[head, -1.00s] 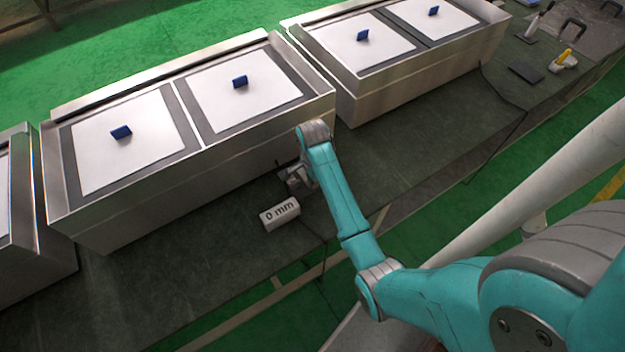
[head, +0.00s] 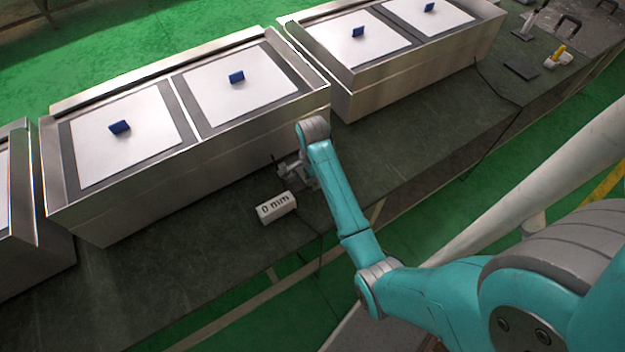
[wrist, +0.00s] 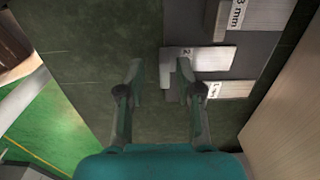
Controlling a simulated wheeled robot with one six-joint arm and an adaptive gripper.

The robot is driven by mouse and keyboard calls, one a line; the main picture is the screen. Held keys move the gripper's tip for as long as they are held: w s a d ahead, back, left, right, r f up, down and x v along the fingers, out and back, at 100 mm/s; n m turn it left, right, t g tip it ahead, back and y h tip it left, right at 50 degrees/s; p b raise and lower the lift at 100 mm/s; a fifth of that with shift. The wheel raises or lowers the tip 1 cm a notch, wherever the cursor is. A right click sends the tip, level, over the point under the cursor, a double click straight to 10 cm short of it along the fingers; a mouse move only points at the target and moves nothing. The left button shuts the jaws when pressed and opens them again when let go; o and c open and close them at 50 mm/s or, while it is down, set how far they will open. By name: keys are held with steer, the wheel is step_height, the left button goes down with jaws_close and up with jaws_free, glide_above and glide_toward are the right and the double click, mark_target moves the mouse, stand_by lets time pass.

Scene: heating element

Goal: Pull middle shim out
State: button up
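In the wrist view the middle shim (wrist: 213,58), a pale flat plate marked with a 2, lies on a dark grey base (wrist: 257,52). The 3 mm shim (wrist: 255,14) is above it in the picture and the 1 mm shim (wrist: 232,89) below it. The left finger is over bare bench. In the head view my gripper (head: 291,168) is small and partly hidden by my arm.
Steel housings (head: 210,135) with white plates and blue handles stand behind. A yellow-handled tool (head: 557,54) lies far right.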

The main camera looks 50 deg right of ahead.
step_height(320, 180, up, 6)
steer(key=shift+r, duration=0.2)
steer(key=shift+s, duration=0.1)
stand_by(0.6)
